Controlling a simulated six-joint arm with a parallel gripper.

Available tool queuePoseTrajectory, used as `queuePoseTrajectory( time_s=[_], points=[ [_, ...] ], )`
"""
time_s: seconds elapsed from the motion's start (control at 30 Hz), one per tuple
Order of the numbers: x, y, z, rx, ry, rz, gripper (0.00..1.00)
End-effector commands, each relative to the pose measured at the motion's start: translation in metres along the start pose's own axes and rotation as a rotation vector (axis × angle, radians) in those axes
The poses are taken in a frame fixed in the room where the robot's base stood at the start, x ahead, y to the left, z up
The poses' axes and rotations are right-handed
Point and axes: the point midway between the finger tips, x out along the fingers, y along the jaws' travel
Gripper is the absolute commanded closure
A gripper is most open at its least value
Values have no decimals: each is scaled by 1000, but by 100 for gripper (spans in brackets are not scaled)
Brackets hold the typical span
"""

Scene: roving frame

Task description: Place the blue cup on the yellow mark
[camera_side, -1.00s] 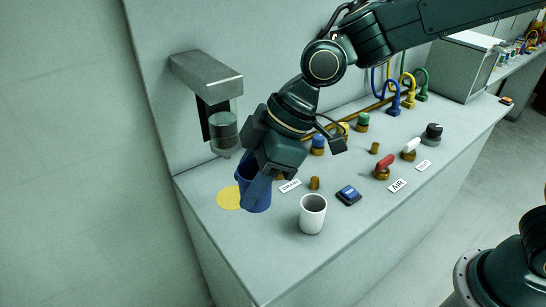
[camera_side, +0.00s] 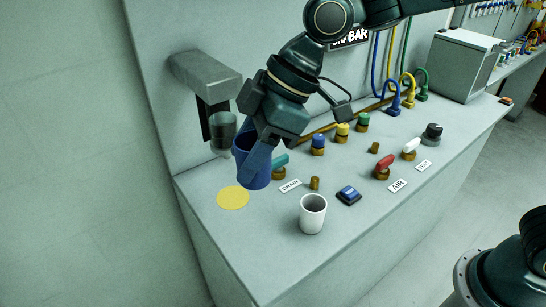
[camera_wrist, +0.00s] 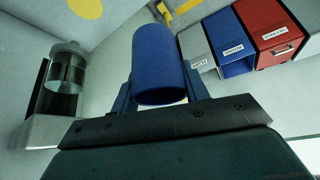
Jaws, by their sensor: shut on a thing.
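The blue cup (camera_side: 258,174) is in my gripper (camera_side: 262,160), whose fingers are shut on its sides. In the side view the cup is raised, just right of and behind the yellow mark (camera_side: 233,198) as pictured. The mark is a flat yellow disc on the bench top, now fully in view and bare. In the wrist view the blue cup (camera_wrist: 158,62) fills the middle, between the two fingers (camera_wrist: 160,95). A yellow disc (camera_wrist: 86,8) shows at the top left of that view.
A white cup (camera_side: 313,214) stands right of the mark. A grey dispenser with a clear vessel (camera_side: 222,132) is on the wall close behind my gripper. Valves, a blue device (camera_side: 348,195) and label plates lie to the right. The bench front left is clear.

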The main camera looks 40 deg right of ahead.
Motion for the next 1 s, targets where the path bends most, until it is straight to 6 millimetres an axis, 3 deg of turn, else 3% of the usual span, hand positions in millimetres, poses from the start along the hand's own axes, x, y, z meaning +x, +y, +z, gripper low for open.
queuePoseTrajectory(
  time_s=[0.27,0.47,0.67,1.0],
  points=[
    [5,11,8,46,-2,24,78],
    [19,45,36,184,-4,102,78],
    [35,96,89,404,-6,229,78],
    [45,168,210,789,-5,451,78]
  ],
)
